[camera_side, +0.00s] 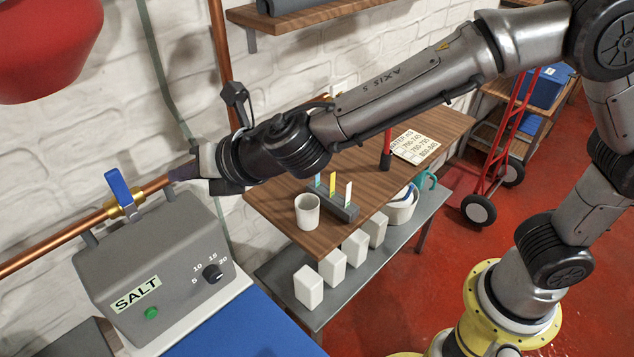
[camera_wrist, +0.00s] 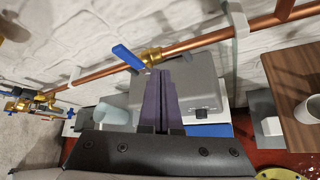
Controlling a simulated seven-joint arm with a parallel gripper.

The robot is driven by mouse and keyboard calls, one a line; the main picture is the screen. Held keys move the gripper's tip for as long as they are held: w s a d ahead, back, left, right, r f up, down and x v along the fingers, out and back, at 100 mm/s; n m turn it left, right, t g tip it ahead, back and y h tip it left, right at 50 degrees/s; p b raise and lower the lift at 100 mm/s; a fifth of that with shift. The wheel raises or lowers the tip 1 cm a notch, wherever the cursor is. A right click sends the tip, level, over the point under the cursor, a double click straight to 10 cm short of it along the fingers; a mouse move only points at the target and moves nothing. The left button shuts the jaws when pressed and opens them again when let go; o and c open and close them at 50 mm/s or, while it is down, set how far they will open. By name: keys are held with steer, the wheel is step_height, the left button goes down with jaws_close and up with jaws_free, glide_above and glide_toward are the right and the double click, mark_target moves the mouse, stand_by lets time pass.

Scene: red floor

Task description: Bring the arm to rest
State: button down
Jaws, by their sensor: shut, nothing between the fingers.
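My gripper (camera_side: 178,173) is shut and empty, its dark fingers pressed together. In the side view it points left, with the fingertips close to the copper pipe (camera_side: 60,240), to the right of the blue valve handle (camera_side: 119,188). I cannot tell whether they touch the pipe. In the wrist view the fingers (camera_wrist: 159,76) point up the picture, in front of the grey SALT box (camera_wrist: 205,78); their tips appear just below the brass valve (camera_wrist: 151,56). My arm stretches out over the wooden table.
The grey SALT box (camera_side: 160,275) with a dial stands below the pipe. The wooden table (camera_side: 345,215) holds a white cup (camera_side: 307,211) and a rack with coloured strips (camera_side: 338,207). White blocks (camera_side: 308,287) stand on the lower shelf. A red hand truck (camera_side: 500,140) stands at right.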

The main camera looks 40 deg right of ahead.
steer(key=w+d+r+m+t+h, duration=0.2)
steer(key=d+r+m, duration=0.1)
steer(key=d+r, duration=0.55)
steer(key=s+d+r+m+h, duration=0.1)
steer(key=s+d+m+h, duration=0.2)
steer(key=d, duration=0.4)
steer(key=s+d+r+m+g, duration=0.1)
steer(key=s+d+r+m, duration=0.1)
steer(key=d+m, duration=0.45)
steer(key=s+d+r+m+h, duration=0.1)
steer(key=s+d+m+h, duration=0.15)
steer(key=d, duration=0.65)
steer(key=s+d+f+m+g, duration=0.2)
steer(key=s+d+m, duration=0.45)
steer(key=s, duration=0.25)
steer(key=s+a+f+m+g+y, duration=0.1)
steer(key=s+a+f+m+g, duration=0.1)
steer(key=s+f+m, duration=0.3)
steer(key=s+a+f+m+g+y, duration=0.2)
steer(key=s+f+m, duration=0.3)
steer(key=s, duration=0.4)
steer(key=shift+a+f+m+g, duration=0.3)
steer(key=shift+a+f+m, duration=0.1)
steer(key=shift+a, duration=0.4)
